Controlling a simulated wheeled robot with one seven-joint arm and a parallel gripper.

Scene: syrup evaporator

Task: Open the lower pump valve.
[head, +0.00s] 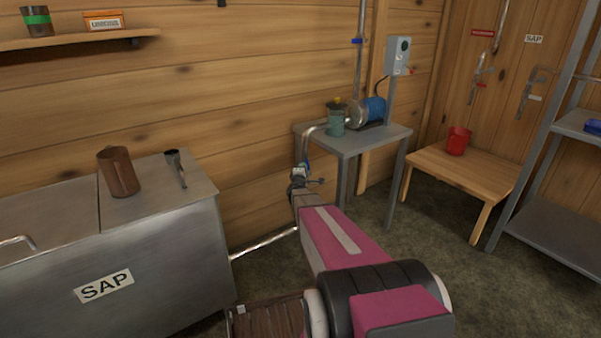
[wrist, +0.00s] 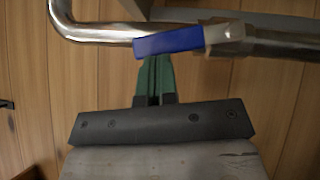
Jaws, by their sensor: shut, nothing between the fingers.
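The lower pump valve has a blue lever handle (wrist: 168,41) with a grey hub (wrist: 230,38) on a shiny metal pipe. In the wrist view the handle lies roughly along the pipe, slightly tilted to it. My gripper (wrist: 155,62) has dark green fingers, shut with nothing between them. Their tips reach the lower edge of the blue handle in the picture; I cannot tell whether they touch it. In the head view my gripper (head: 301,172) is at the pipe left of the pump table, and the valve there is small and partly hidden.
The grey pump table (head: 352,142) carries a blue pump (head: 376,108) and a teal canister (head: 336,121). A steel SAP tank (head: 165,262) stands at left with a brown jug (head: 118,172) on it. A wooden bench (head: 470,180) is at right. Floor between table and bench is clear.

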